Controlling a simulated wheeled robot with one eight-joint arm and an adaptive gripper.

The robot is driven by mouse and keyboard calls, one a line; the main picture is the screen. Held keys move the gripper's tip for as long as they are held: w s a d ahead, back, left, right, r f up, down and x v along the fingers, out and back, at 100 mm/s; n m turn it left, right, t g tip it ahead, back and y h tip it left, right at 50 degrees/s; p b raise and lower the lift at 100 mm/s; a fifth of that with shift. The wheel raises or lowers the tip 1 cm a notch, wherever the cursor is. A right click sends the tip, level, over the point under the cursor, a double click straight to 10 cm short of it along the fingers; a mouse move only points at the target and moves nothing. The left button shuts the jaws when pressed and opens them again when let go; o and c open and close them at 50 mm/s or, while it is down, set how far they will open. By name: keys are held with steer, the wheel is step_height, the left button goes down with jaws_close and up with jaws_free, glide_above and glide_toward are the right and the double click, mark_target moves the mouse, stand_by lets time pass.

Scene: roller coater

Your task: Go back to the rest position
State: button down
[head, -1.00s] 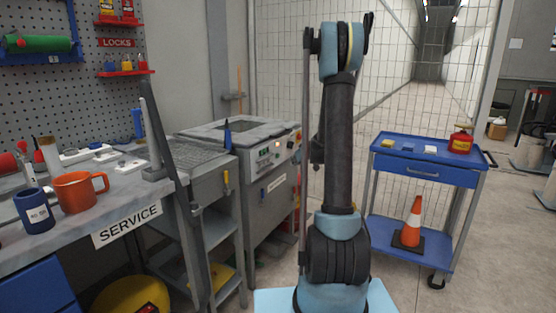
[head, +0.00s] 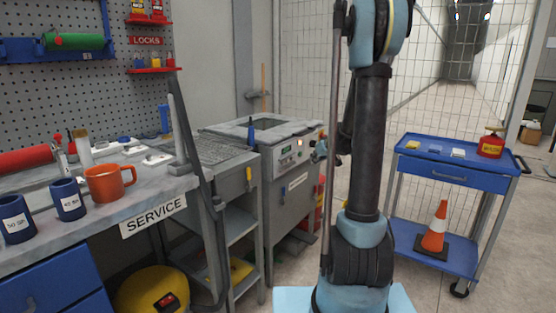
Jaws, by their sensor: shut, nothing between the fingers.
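My arm stands upright right of the picture's middle in the head view, with dark links and light-blue joints. Its top is cut off by the upper edge. A dark part of my forearm and a small blue piece show just left of the upright link, partly hidden behind it. I cannot make out my gripper or its fingers in this view. No object is seen held by my arm.
At left is a service bench (head: 160,205) with an orange mug (head: 109,182) and blue mugs (head: 68,199). A grey machine (head: 292,185) stands behind my arm. A blue cart (head: 450,178) with an orange cone (head: 436,228) stands right. Floor shows between machine and cart.

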steer(key=s+a+r+g, duration=0.2)
steer(key=s+r, duration=0.1)
steer(key=s, duration=0.9)
steer(key=s+d+f+m+g+h, duration=0.1)
steer(key=s+f, duration=0.1)
steer(key=s, duration=0.9)
steer(key=s+d+f+m+g+h, duration=0.1)
steer(key=s+f+g, duration=0.1)
steer(key=s, duration=1)
steer(key=s+d+f+m+g+h, duration=0.1)
steer(key=s+f+m+h, duration=0.1)
steer(key=s, duration=1)
steer(key=shift+f+g, duration=0.3)
steer(key=shift+f, duration=0.45)
